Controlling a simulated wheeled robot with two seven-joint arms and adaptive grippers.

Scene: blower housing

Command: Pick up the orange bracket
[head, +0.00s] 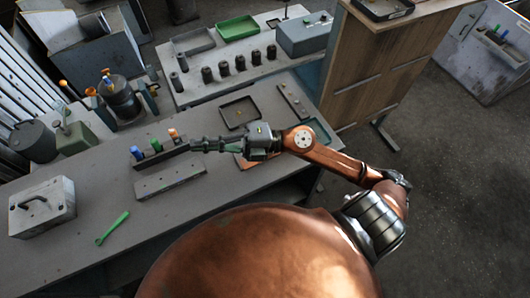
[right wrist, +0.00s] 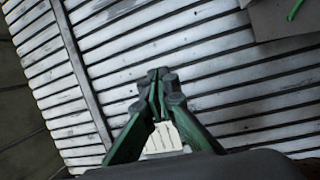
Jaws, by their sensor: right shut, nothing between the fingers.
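I cannot clearly make out an orange bracket in either view. A small orange piece (head: 174,134) stands at the right end of a dark rack (head: 160,156) on the near bench, in line with a green and a blue piece. My right gripper (head: 196,145) is shut and empty, reaching left over the bench beside the rack's right end; I cannot tell its height. In the right wrist view its closed fingertips (right wrist: 158,82) show against a white slatted surface. My left gripper is not in view.
The near bench (head: 105,190) also holds a grey block with holes (head: 170,179), a green wrench (head: 112,230), a grey case (head: 42,208) and a black tray (head: 239,112). Several dark cylinders (head: 240,63) stand on the bench behind. A wooden cabinet (head: 385,60) stands at the back right.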

